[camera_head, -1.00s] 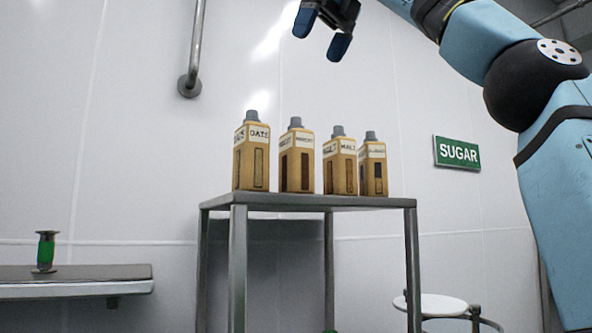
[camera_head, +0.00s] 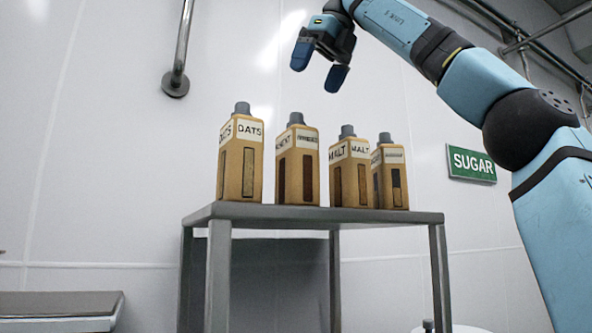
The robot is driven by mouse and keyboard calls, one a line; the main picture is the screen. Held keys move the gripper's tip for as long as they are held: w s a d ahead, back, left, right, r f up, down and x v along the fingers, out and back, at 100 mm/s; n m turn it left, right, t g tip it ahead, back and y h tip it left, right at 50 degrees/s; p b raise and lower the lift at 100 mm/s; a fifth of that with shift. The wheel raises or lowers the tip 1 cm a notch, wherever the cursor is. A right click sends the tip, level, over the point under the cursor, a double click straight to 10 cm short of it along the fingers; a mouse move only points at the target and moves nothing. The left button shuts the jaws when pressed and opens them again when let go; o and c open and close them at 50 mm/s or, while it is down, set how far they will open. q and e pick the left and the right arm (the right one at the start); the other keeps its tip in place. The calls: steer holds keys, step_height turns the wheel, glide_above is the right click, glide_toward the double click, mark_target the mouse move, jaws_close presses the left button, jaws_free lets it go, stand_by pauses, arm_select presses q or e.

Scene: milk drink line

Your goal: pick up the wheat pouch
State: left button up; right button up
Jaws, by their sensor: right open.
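Several tan pouches with grey caps stand upright in a row on a grey metal table (camera_head: 320,214). The leftmost pouch (camera_head: 232,170) reads OATS and the third pouch (camera_head: 350,180) reads MALT. The labels on the second pouch (camera_head: 297,175) and the rightmost pouch (camera_head: 390,185) are too small to read surely. I cannot tell which one is the wheat pouch. My right gripper (camera_head: 318,68) has dark blue fingertips, is open and empty, and shows above the row, apart from the pouches. My left gripper is out of view.
A green SUGAR sign (camera_head: 471,164) hangs on the white wall at the right. A metal pipe (camera_head: 182,50) runs down the wall at the upper left. A low grey surface (camera_head: 60,304) is at the lower left. A round white top (camera_head: 455,329) shows at the bottom right.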

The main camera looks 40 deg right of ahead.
mark_target(299, 113)
steer(key=x, duration=0.5)
steer(key=shift+w+d+f, duration=0.2)
steer(key=shift+d, duration=0.1)
steer(key=x, duration=0.5)
steer(key=shift+w+a+f, duration=0.2)
steer(key=shift+w+a, duration=0.1)
steer(key=shift+w, duration=0.05)
steer(key=shift+w+f, duration=0.2)
steer(key=shift+f, duration=0.05)
steer(key=shift+s+r, duration=0.1)
steer(key=shift+s, duration=0.1)
steer(key=shift+c, duration=0.2)
steer(key=shift+s, duration=0.1)
steer(key=c, duration=0.4)
steer(key=shift+a, duration=0.1)
jaws_close()
